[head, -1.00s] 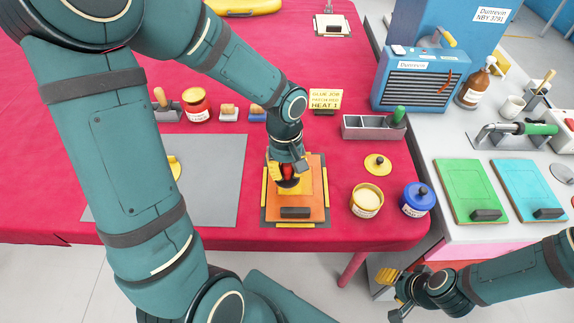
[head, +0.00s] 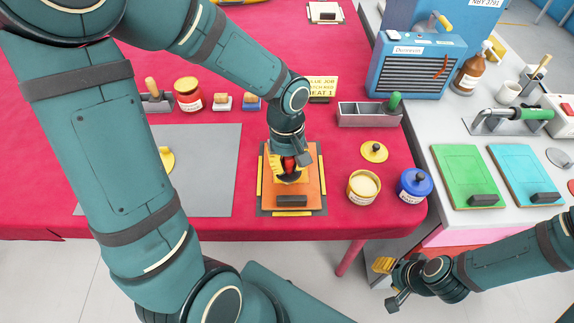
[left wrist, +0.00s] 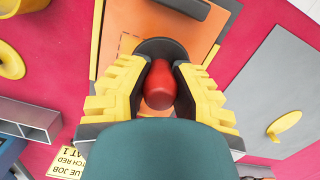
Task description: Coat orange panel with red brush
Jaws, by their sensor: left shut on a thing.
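The orange panel (head: 311,197) lies on a dark grey mat with yellow strips at its edges, on the red table. A dark block (head: 291,201) sits at its near edge. The panel also shows in the left wrist view (left wrist: 200,50). My left gripper (head: 289,163) is shut on the red brush (left wrist: 160,86), one yellow finger on each side of its red handle. The brush's dark base is over the panel and appears to touch it. A yellower patch shows around the brush, partly hidden by the gripper. My right gripper (head: 392,284) is off the table's near edge; its finger opening is unclear.
An open tub (head: 364,187), a blue lidded tub (head: 415,186) and a yellow lid (head: 374,152) stand right of the panel. Behind are a grey tray (head: 365,115) and a yellow sign (head: 322,86). A grey mat (head: 215,180) lies left.

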